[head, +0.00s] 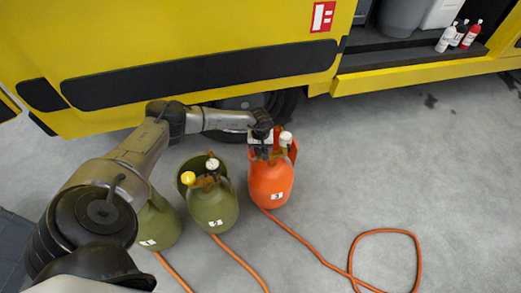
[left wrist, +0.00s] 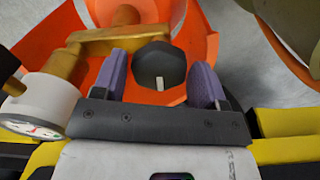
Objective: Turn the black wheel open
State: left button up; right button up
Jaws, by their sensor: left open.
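The black wheel (left wrist: 160,66) is a dark faceted knob with a white mark low on its face. It sits on top of the orange cylinder (head: 271,187), whose orange collar (left wrist: 205,35) surrounds the valve in the left wrist view. My left gripper (left wrist: 158,72) is open, with one purple finger on each side of the wheel. I cannot tell whether the fingers touch it. In the head view my left gripper (head: 262,138) is over the cylinder's top and hides most of the valve. My right gripper is in neither view.
A white gauge (left wrist: 42,108) and brass pipe (left wrist: 110,42) are left of the wheel in the left wrist view. Green cylinders (head: 213,208) (head: 157,222) stand left of the orange one. Orange hoses (head: 310,249) lie on the floor. A yellow truck (head: 190,45) is behind; floor at right is mostly clear.

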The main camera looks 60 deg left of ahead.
pick_arm(q)
jog(key=shift+c, duration=0.4)
jog(key=c, duration=0.6)
jog(key=shift+o, duration=0.2)
